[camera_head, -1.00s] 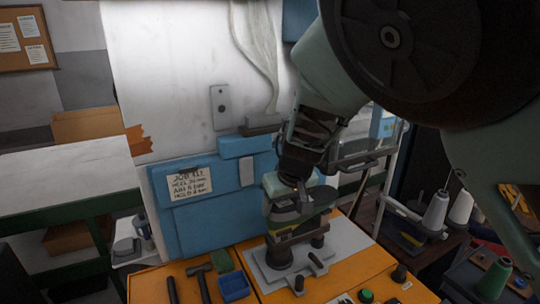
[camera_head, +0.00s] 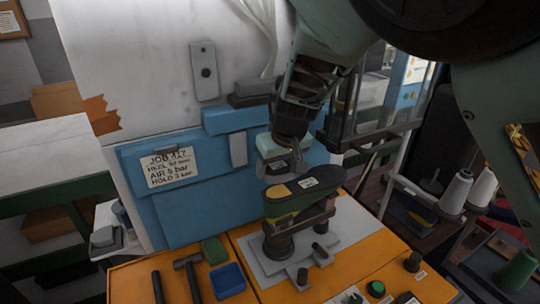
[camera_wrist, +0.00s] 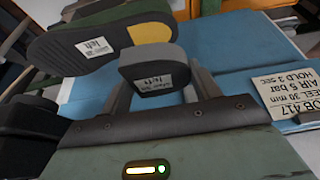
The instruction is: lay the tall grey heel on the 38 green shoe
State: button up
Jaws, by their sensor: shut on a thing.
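The shoe (camera_head: 318,187) is clamped sole up on a grey stand on the orange bench. Its dark sole has a yellow patch at the left end in the head view and a white label; some green shows on its side. It also shows at the top left in the wrist view (camera_wrist: 110,42). My gripper (camera_head: 284,160) hangs just behind and above the yellow end. In the wrist view its fingers are shut on a grey heel (camera_wrist: 150,62) with a white label. The size number is too small to read.
A blue machine (camera_head: 180,215) with a job card (camera_head: 168,166) stands close behind. Two hammer-like tools (camera_head: 190,272), a blue tray (camera_head: 227,280) and a green block (camera_head: 213,250) lie left of the stand. Buttons (camera_head: 376,288) sit at the front right. Thread spools stand at the right.

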aim_at(276, 194)
jog(key=shift+f, duration=2.5)
jog(key=shift+f, duration=0.2)
jog(key=o, duration=1.1)
jog(key=p+v, duration=0.3)
jog(key=v, duration=1.4)
jog(key=shift+s+d+r+p, duration=0.15)
jog(key=shift+s+p, duration=0.05)
jog(key=shift+p, duration=0.1)
